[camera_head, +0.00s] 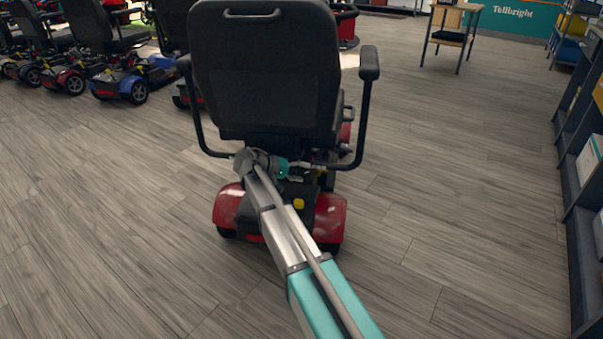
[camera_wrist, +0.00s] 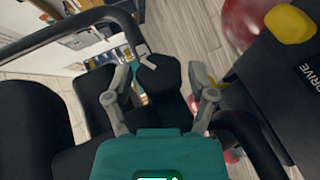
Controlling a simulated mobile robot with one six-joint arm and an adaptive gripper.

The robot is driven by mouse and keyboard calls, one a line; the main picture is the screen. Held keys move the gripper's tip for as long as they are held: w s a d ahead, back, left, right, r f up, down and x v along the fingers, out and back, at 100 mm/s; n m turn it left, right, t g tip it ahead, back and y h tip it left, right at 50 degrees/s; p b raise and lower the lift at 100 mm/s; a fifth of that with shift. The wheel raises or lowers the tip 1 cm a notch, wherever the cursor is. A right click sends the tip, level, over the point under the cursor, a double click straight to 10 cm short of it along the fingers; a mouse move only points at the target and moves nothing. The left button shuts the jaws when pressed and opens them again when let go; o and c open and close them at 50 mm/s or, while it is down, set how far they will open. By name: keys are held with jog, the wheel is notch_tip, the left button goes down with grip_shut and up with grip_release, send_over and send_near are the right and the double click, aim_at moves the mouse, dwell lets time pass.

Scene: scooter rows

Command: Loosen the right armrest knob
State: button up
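The scooter (camera_head: 282,240) stands with its black seat back (camera_head: 265,70) toward me. Its right armrest (camera_head: 365,105) bends down to the seat base; a black tube, likely this armrest, curves across the wrist view (camera_wrist: 75,28). A small grey lobed piece (camera_wrist: 146,56), which may be the knob, shows on black parts in the wrist view. My gripper (camera_head: 298,166) is low behind the seat, turned toward the right armrest's base. In the wrist view my gripper (camera_wrist: 161,74) has its fingers spread, with the grey piece beyond and between them. No contact is clear.
A yellow lever or cap (camera_head: 299,203) is on the scooter's rear, below my gripper. More scooters (camera_head: 95,60) stand at the left. Shelving (camera_head: 580,180) lines the right side, and a small table (camera_head: 452,35) stands farther back. The wood floor (camera_head: 450,220) right of the scooter is clear.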

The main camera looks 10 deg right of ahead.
jog(key=shift+o, duration=0.2)
jog(key=shift+r+y+p, duration=0.2)
jog(key=shift+y+p, duration=0.3)
jog(key=shift+p, duration=0.35)
